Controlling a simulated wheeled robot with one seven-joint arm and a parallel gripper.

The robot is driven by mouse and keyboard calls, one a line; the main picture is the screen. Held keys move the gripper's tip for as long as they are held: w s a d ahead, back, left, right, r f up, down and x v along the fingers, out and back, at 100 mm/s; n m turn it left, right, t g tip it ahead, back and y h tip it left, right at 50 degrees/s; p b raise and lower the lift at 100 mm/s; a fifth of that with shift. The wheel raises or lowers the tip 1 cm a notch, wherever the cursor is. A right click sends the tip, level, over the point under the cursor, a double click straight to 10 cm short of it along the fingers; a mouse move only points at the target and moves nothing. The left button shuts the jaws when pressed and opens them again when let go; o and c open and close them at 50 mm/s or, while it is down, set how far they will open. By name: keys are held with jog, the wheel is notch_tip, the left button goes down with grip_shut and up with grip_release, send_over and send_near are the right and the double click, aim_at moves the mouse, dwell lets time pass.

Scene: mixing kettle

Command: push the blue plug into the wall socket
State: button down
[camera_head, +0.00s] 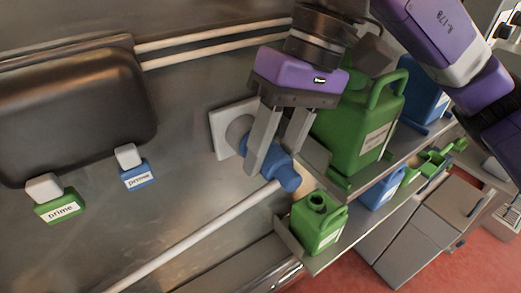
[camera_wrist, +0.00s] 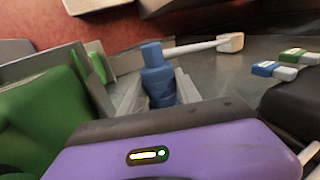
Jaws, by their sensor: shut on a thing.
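The blue plug (camera_head: 283,169) is between the two grey fingers of my gripper (camera_head: 273,170), which is shut on it. The plug also shows in the wrist view (camera_wrist: 157,75), between the fingers (camera_wrist: 160,92). The wall socket (camera_head: 232,126), a pale square plate with a round grey middle, is on the metal wall just left of the plug in the head view. The plug's wall-side end is partly hidden by the fingers, so I cannot tell whether it is inside the socket.
A large green jug (camera_head: 355,130) stands on the shelf close to the right of my gripper. A smaller green jug (camera_head: 318,223) is on the lower shelf. Blue and green "prime" switches (camera_head: 138,177) are on the wall at left. A pale pipe (camera_head: 190,240) runs below.

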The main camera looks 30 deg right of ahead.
jog(key=shift+s+b, duration=1)
jog(key=shift+s, duration=1.75)
